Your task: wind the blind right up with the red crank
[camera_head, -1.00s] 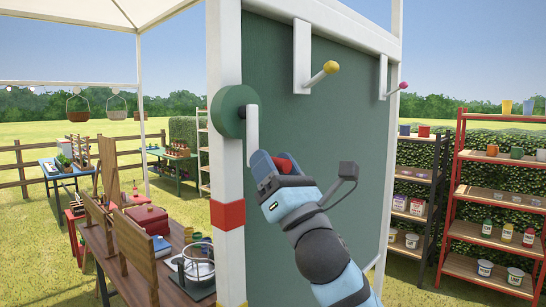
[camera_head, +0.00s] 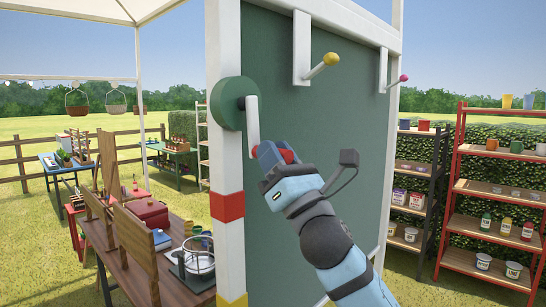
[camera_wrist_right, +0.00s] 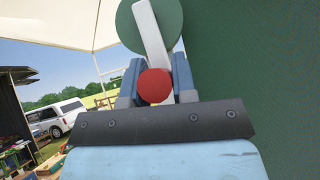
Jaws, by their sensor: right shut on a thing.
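The crank has a round green hub (camera_head: 232,103) on the white post, with a white arm (camera_head: 252,120) hanging down and slightly right. Its red knob (camera_head: 287,156) is at the lower end of the arm. My right gripper (camera_head: 273,154) is shut on the red knob. In the right wrist view the knob (camera_wrist_right: 154,86) sits between the two blue fingers, with the crank arm (camera_wrist_right: 148,35) rising above it to the hub. The dark green panel (camera_head: 320,105) beside the post fills the middle; I cannot tell whether it is the blind. My left gripper is not in view.
A yellow-tipped peg (camera_head: 331,59) and a pink-tipped peg (camera_head: 403,78) stick out from the panel's upper part. A wooden table (camera_head: 177,290) with items stands left of the post. Red shelves (camera_head: 490,194) stand at the right.

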